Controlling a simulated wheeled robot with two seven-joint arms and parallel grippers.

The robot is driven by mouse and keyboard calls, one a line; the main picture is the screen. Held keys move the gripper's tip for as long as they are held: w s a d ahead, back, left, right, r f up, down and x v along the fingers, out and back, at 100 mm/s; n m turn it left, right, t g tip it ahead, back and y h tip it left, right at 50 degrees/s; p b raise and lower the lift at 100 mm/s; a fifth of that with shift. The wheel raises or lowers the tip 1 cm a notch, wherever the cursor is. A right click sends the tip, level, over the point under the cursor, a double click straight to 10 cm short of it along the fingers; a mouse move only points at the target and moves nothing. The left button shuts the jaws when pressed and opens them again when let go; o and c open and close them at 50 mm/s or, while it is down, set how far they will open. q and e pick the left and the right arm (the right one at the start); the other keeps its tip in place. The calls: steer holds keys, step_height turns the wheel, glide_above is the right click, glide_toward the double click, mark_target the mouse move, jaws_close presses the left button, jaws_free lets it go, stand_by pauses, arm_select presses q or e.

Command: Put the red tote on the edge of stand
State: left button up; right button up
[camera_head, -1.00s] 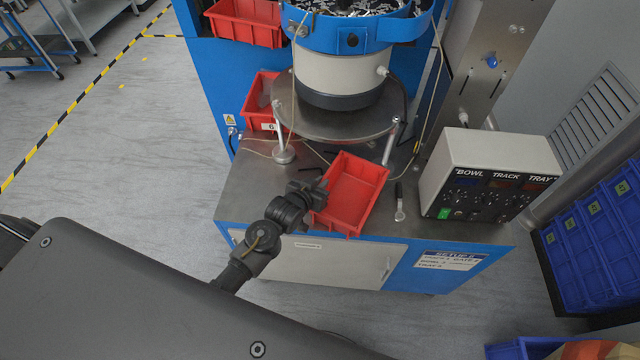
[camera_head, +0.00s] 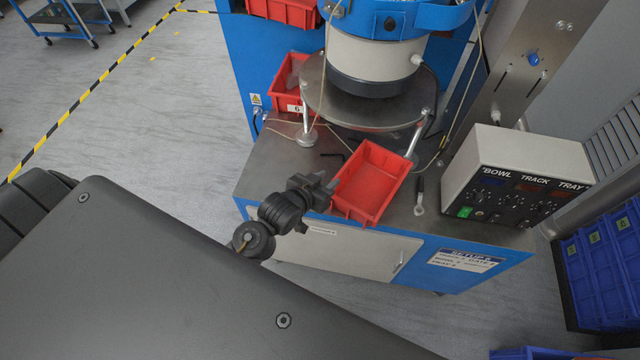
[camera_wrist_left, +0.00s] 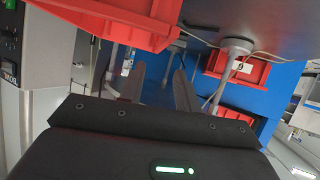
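The red tote (camera_head: 368,184), empty inside, sits on the grey metal top of the stand (camera_head: 268,185) in the head view, with its near end at the front edge. Whether it overhangs slightly is hard to tell. My left gripper (camera_head: 328,186) is just left of the tote's left wall, close to it. In the left wrist view, a red tote wall (camera_wrist_left: 128,22) fills the upper left, and the left gripper's fingers (camera_wrist_left: 162,90) are apart with nothing between them. My right gripper is not in view.
A bowl feeder on a round plate (camera_head: 345,105) stands behind the tote. A second red tote (camera_head: 288,88) is at the back left. A wrench-like tool (camera_head: 419,196) and a control box (camera_head: 515,178) are to the right. Blue bins (camera_head: 600,265) stand at far right.

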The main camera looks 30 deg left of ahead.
arm_select(q)
steer(key=shift+v, duration=1.65)
steer(key=s+a+f+g+y, duration=0.15)
steer(key=s+g, duration=0.35)
steer(key=s, duration=0.5)
steer(key=s+a+f+g+y, duration=0.15)
steer(key=s+g, duration=0.25)
steer(key=s, duration=0.7)
step_height(320, 180, down, 26)
steer(key=s+m+g+h, duration=0.1)
steer(key=s+a+f, duration=0.2)
steer(key=s+f, duration=0.6)
steer(key=s+a+f+g, duration=0.1)
steer(key=s+f, duration=0.7)
steer(key=shift+s+a+g, duration=0.3)
steer(key=shift+s+a, duration=0.1)
